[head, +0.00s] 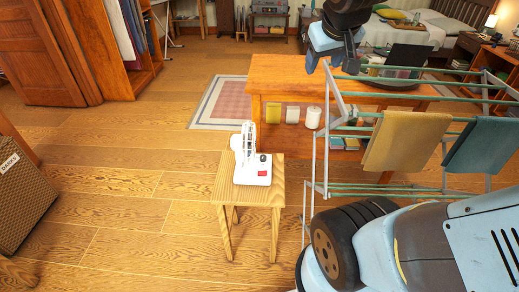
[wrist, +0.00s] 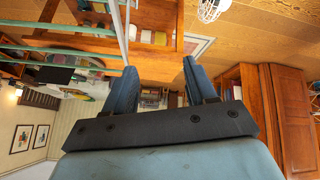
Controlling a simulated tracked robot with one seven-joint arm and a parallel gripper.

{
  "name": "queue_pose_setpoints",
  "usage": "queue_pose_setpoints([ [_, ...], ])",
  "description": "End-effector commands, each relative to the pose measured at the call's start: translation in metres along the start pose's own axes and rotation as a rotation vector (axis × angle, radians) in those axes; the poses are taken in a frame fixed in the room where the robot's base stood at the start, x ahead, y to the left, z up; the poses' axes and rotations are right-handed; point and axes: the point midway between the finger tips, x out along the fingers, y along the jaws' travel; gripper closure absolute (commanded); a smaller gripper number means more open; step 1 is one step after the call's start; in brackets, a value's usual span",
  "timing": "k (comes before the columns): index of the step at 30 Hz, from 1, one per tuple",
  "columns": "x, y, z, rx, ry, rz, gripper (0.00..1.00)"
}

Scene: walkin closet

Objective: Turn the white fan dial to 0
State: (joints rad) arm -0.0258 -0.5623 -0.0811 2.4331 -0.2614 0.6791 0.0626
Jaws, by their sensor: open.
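The white fan (head: 248,150) stands upright on a small wooden stool (head: 223,190) in the head view. Its square base has a small dark spot, possibly the dial (head: 263,158), and a red patch below it. The dial's setting is too small to read. My gripper (head: 331,62) is up and to the right of the fan, well apart from it, above the orange table. In the wrist view my gripper (wrist: 160,68) has its two blue fingers spread with nothing between them. Part of a white wire cage, likely the fan (wrist: 210,10), shows at the top edge there.
A drying rack (head: 325,190) with a yellow cloth (head: 405,140) and a teal cloth (head: 482,145) stands right of the stool. An orange table (head: 280,75) is behind. Floor left of the stool is clear.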

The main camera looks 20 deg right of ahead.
Motion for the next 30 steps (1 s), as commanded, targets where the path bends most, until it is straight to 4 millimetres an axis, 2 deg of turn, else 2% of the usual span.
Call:
queue_pose_setpoints([
  [3, 0.029, 0.018, -0.036, -0.055, 0.045, 0.057, 0.44],
  [9, 0.077, 0.039, -0.091, -0.173, 0.13, 0.121, 0.44],
  [14, 0.12, 0.044, -0.129, -0.288, 0.191, 0.137, 0.44],
  [18, 0.161, 0.042, -0.155, -0.4, 0.236, 0.124, 0.44],
  [24, 0.224, 0.027, -0.179, -0.557, 0.29, 0.054, 0.44],
  [30, 0.289, 0.003, -0.179, -0.732, 0.296, -0.065, 0.44],
])
